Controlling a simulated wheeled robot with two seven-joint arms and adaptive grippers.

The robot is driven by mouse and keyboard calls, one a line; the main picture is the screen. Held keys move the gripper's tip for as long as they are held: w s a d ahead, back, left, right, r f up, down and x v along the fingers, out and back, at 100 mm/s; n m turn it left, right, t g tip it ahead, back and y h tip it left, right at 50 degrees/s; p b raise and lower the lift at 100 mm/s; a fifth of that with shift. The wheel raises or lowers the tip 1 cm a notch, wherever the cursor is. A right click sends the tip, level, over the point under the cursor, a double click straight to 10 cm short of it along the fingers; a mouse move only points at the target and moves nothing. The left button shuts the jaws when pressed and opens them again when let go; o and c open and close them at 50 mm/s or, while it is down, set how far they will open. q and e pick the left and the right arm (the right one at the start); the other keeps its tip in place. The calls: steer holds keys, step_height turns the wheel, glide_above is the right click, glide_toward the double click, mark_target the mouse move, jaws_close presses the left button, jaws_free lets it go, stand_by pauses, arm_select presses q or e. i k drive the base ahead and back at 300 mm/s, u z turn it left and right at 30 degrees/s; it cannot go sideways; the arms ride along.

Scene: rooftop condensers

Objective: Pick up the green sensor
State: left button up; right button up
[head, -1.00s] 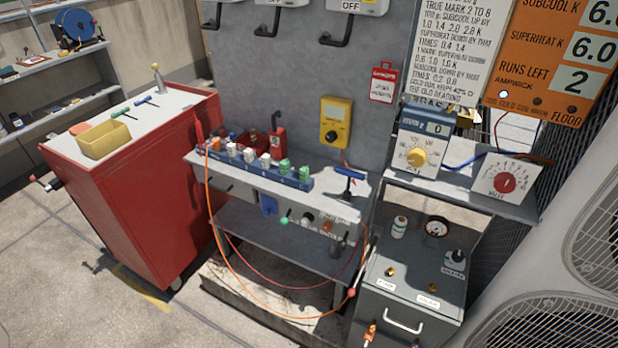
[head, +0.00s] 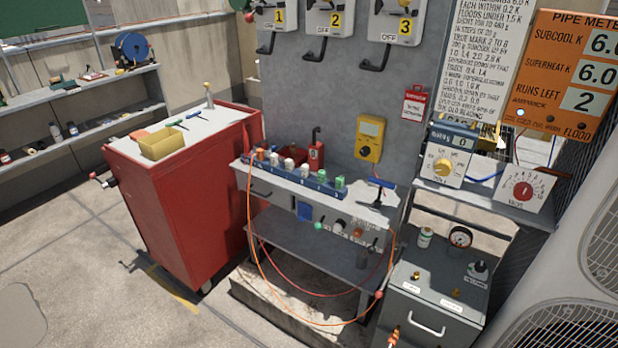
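Small capped pieces stand in a row in a blue rack (head: 300,182) on the grey workbench. Two have green tops at the rack's right end: one green piece (head: 340,182) and another green piece (head: 322,176) beside it. The others have white or orange tops. A small green round knob-like piece (head: 318,226) is on the bench's front face. I cannot tell which green piece is the sensor. Neither of my grippers is in view.
A red cabinet (head: 190,200) stands left of the bench, with a yellow tray (head: 162,144) on top. A grey box (head: 430,300) stands at right. An orange hose (head: 262,268) loops in front of the bench. The floor at left is clear.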

mark_target(339, 180)
steer(key=u, duration=0.25)
steer(key=i, duration=0.9)
steer(key=z, duration=0.05)
